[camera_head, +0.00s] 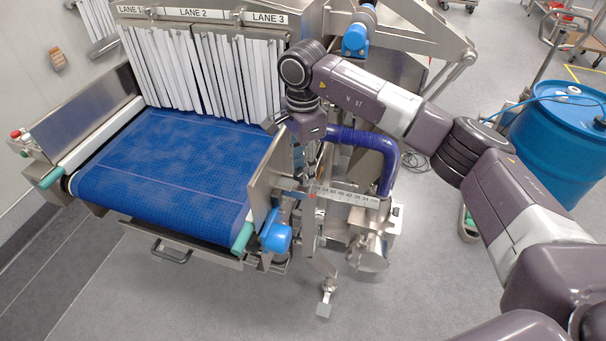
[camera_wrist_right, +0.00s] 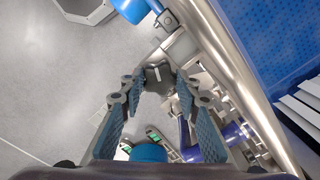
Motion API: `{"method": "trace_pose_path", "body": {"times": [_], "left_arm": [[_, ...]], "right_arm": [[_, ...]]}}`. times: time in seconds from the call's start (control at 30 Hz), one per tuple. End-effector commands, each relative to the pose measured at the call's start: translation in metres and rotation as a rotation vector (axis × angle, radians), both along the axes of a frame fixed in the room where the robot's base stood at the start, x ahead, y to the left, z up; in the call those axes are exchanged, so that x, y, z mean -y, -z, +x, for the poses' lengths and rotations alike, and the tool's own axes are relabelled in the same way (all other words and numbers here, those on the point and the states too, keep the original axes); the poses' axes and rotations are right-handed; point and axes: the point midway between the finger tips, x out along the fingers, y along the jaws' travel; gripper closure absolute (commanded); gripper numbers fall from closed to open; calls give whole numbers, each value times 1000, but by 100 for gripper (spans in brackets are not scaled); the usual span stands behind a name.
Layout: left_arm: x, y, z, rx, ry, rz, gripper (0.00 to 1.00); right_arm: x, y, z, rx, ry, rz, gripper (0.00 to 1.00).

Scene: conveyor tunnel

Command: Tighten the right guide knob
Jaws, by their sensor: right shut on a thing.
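The guide knob (camera_wrist_right: 158,78) is dark grey with a white line on its face. In the right wrist view it sits between the fingertips of my right gripper (camera_wrist_right: 157,88), whose blue-padded fingers are shut on its sides. In the head view my right gripper (camera_head: 310,160) points down beside the right side wall of the belt, above the white scale (camera_head: 345,197). The knob is hidden there by the gripper and the metal parts. My left gripper is not in view.
The blue belt (camera_head: 165,165) runs under white strip curtains (camera_head: 200,70) to the left. A purple hose (camera_head: 375,142) curves close to my right gripper. A blue cap (camera_head: 276,237) sticks out at the front corner. A blue drum (camera_head: 560,125) stands at right on open floor.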

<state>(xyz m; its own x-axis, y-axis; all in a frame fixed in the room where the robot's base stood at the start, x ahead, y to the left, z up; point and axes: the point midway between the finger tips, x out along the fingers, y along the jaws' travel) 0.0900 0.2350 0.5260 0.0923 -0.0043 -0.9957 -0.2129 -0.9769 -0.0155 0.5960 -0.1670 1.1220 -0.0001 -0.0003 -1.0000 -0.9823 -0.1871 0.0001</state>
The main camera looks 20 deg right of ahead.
Motion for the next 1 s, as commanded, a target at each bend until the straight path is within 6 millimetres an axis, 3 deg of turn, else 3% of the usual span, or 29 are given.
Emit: {"method": "trace_pose_path", "body": {"times": [0.03,0.3,1.0], "left_arm": [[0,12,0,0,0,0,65],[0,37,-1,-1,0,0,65],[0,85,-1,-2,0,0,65]], "right_arm": [[1,5,1,3,45,-1,94],[1,5,1,2,302,-2,94],[0,3,2,1,967,0,94]]}}
